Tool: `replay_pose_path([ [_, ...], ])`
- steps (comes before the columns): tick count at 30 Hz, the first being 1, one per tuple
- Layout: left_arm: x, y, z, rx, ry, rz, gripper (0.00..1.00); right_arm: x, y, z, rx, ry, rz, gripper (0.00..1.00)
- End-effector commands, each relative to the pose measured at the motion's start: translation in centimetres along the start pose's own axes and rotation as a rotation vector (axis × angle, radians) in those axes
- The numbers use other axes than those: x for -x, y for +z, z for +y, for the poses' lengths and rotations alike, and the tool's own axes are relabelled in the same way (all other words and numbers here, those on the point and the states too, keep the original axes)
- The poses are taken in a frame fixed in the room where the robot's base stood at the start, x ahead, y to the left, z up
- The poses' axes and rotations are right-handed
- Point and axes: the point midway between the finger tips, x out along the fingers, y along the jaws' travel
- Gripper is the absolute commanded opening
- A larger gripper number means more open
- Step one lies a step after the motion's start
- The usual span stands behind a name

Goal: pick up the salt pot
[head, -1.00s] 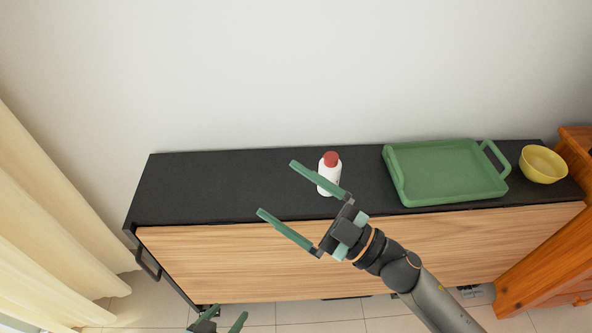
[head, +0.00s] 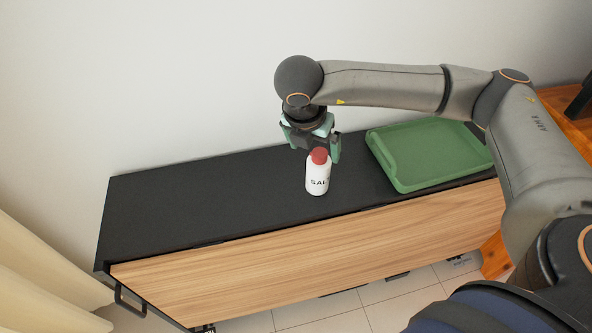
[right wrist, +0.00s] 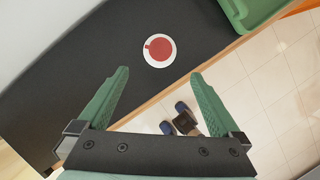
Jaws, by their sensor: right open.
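The salt pot (head: 318,178) is a white bottle with a red cap and dark lettering, standing upright on the black top of the cabinet (head: 190,205). My right gripper (head: 312,140) is open just behind and above it in the head view, with its fingers partly hidden by its own body. In the right wrist view the pot (right wrist: 160,50) shows from above, its red cap lying just beyond the two green fingertips of the open gripper (right wrist: 159,75), roughly centred between them. Nothing is held. My left gripper is not in view.
A green tray (head: 405,184) lies on the cabinet top to the right of the pot; its corner also shows in the right wrist view (right wrist: 236,14). The cabinet top left of the pot is clear. A pale wall stands behind, and a cream curtain (head: 40,285) hangs at the left.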

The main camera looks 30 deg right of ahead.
Motion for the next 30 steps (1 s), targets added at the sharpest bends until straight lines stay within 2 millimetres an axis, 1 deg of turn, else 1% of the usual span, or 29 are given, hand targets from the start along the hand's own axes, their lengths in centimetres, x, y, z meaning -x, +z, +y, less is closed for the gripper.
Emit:
replay_pose_path([
  [1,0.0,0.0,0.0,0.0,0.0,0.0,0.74,0.0,0.7,-0.2,-0.017,-0.008,-0.024,1.0],
  [4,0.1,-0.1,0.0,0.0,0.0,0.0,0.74,-1.0,1.2,-0.4,-0.03,-0.015,-0.038,1.0],
  [12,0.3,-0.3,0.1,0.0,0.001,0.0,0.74,-5.7,1.2,-0.4,-0.026,-0.013,-0.034,1.0],
  [15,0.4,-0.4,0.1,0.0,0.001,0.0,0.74,-6.7,1.2,-0.3,-0.025,-0.012,-0.033,1.0],
  [20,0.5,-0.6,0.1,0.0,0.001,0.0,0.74,-7.8,1.3,-0.2,-0.024,-0.011,-0.034,1.0],
  [27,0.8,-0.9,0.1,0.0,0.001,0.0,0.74,-11.3,1.4,-0.1,-0.023,-0.011,-0.033,1.0],
  [30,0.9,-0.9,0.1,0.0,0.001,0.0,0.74,-12.1,1.4,-0.1,-0.023,-0.011,-0.033,1.0],
])
